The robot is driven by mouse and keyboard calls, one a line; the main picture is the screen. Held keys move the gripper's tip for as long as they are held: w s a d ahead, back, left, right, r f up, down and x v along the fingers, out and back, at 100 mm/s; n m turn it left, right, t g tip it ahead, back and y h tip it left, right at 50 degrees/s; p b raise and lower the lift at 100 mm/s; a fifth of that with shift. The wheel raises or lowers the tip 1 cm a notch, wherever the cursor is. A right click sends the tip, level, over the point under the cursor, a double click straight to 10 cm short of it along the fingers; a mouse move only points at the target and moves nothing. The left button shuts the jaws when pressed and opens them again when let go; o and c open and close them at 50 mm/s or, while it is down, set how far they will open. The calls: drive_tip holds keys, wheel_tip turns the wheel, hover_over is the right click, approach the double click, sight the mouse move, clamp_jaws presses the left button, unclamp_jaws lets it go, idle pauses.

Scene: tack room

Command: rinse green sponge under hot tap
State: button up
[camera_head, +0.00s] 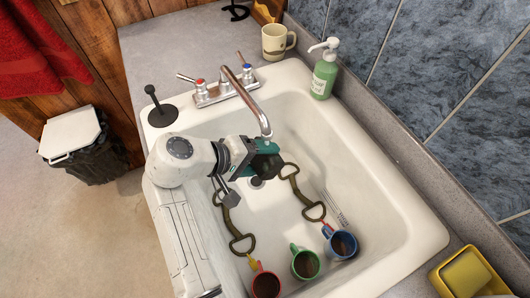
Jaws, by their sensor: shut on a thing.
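My gripper (262,160) is inside the white sink (370,205), just below the spout end of the chrome faucet (247,92). It is shut on a small teal-green piece, which I take for the green sponge (267,146); the dark jaws hide most of it. The sponge is right under the spout; whether water runs is too small to tell. The hot tap (200,84), with a red mark, is on the left of the faucet base, its lever pointing left. The cold tap (247,69), with a blue mark, is on the right.
Red (265,281), green (305,262) and blue (341,243) mugs stand in the sink's near end. Two metal bits (297,190) and a fork (336,208) lie beside my gripper. A soap bottle (324,75), beige mug (275,42) and yellow sponge dish (445,282) surround the sink.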

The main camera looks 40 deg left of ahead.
drive_tip(key=s+d+p, duration=0.3)
drive_tip(key=s+p, duration=0.2)
drive_tip(key=s, duration=0.3)
drive_tip(key=shift+s+d, duration=0.3)
drive_tip(key=shift+s, duration=0.05)
drive_tip(key=shift+w, duration=0.1)
